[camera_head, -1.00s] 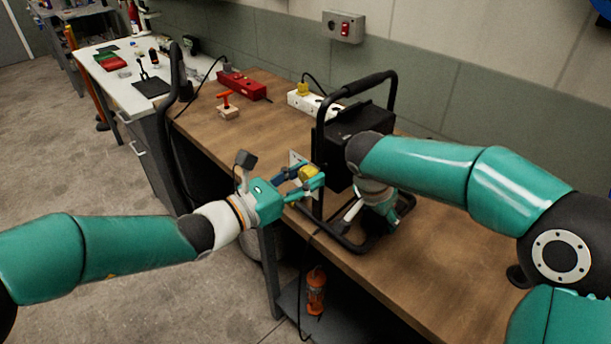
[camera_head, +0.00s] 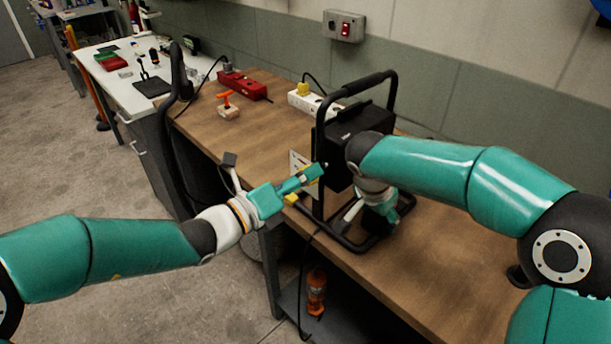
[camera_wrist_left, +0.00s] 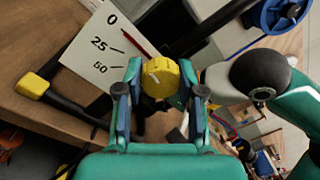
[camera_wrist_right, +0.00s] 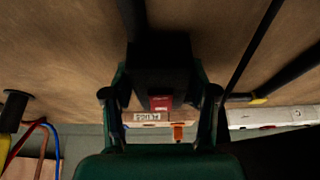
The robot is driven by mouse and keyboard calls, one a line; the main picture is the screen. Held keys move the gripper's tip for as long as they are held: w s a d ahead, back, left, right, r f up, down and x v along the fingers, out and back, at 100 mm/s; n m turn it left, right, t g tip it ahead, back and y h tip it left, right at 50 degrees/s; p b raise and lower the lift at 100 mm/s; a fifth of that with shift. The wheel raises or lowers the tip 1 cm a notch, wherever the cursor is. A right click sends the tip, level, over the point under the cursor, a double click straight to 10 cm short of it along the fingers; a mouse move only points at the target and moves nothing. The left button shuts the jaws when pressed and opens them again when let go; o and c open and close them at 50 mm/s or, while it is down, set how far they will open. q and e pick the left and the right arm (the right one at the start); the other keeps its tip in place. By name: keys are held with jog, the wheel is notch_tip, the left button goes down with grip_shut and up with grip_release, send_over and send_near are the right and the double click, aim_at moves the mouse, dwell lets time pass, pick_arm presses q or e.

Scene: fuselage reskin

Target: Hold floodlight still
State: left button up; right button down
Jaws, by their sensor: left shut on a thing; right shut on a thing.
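The floodlight, a black lamp box (camera_head: 357,125) in a black tubular frame, stands upright on the workbench. A yellow knob (camera_wrist_left: 160,75) sits on its side, beside a white card marked 0, 25 and 50 (camera_wrist_left: 101,45). My left gripper (camera_head: 312,173) is shut on the knob; its fingers lie on either side of it in the left wrist view (camera_wrist_left: 160,82). My right gripper (camera_wrist_right: 160,92) is shut on a dark part of the floodlight (camera_wrist_right: 160,60). In the head view my right arm hides much of that grip.
The wooden workbench (camera_head: 440,270) has free room at the front right. A white power strip (camera_head: 310,102), a red box (camera_head: 242,84) and an orange-handled block (camera_head: 228,106) lie behind. A wall switch box (camera_head: 343,26) is above. An orange bottle (camera_head: 316,290) stands below.

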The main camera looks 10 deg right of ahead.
pick_arm(q)
jog(key=shift+w+a+n, duration=0.2)
jog(key=shift+n, duration=0.5)
jog(key=o, duration=1)
jog(key=shift+f, duration=0.1)
jog(key=shift+o, duration=0.8)
jog(key=shift+s+d, duration=0.1)
jog(key=shift+s, duration=0.1)
jog(key=v, duration=1.1)
jog(key=shift+a, duration=0.4)
jog(key=shift+s, duration=0.15)
